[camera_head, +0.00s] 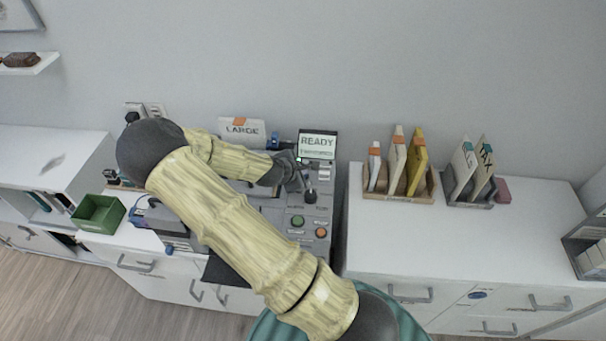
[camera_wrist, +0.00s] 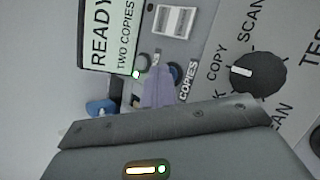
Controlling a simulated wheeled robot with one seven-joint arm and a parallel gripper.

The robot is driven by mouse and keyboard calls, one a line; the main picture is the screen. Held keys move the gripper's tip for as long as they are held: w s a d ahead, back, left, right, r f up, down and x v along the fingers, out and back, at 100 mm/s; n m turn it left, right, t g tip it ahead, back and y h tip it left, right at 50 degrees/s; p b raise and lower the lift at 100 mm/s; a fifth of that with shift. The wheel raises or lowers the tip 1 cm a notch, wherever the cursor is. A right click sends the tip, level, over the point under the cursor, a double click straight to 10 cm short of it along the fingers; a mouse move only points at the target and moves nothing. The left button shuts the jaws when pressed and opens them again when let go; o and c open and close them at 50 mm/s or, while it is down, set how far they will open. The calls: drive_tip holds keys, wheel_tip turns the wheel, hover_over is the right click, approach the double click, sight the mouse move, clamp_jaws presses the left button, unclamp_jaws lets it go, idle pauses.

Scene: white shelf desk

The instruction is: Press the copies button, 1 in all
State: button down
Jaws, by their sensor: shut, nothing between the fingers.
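The copier's grey control panel (camera_head: 318,212) stands under my arm in the head view. In the wrist view, the COPIES label (camera_wrist: 188,82) is beside a round blue button (camera_wrist: 176,71), partly hidden by my fingers. The display (camera_wrist: 110,38) reads READY, TWO COPIES; it also shows in the head view (camera_head: 317,144). My gripper (camera_wrist: 157,62) is shut and empty, its fingertips at the panel next to the blue button. I cannot tell whether they touch it. In the head view my gripper (camera_head: 298,172) is at the panel's upper part, below the display.
A black mode knob (camera_wrist: 257,73) marked COPY and SCAN is right of my fingers. The panel also has a green button (camera_head: 297,221) and an orange button (camera_head: 294,233). A LARGE sign (camera_head: 241,131) stands behind. File holders (camera_head: 400,196) stand on the right cabinet.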

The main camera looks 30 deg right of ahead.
drive_tip(key=shift+r+p, duration=0.65)
drive_tip(key=shift+r, duration=0.1)
wheel_tip(320, 180, up, 5)
drive_tip(key=p, duration=0.4)
drive_tip(key=shift+p, duration=0.3)
idle(0.5)
drive_tip(key=shift+s+a, duration=0.1)
drive_tip(key=shift+s, duration=0.1)
drive_tip(key=s+a+m+y, duration=0.1)
drive_tip(key=m, duration=0.1)
drive_tip(key=s+a+m+g+y, duration=0.1)
drive_tip(key=s+m, duration=0.1)
drive_tip(key=shift+s, duration=0.2)
drive_tip(key=s+a+r+m+g+y, duration=0.1)
drive_tip(key=s+a+r+m+y, duration=0.4)
drive_tip(key=s+a+r+m, duration=0.6)
drive_tip(key=s+a+r, duration=0.1)
drive_tip(key=s+r, duration=0.2)
drive_tip(key=shift+s+r+y, duration=0.15)
drive_tip(key=shift+s+y, duration=0.05)
drive_tip(key=shift+y, duration=0.2)
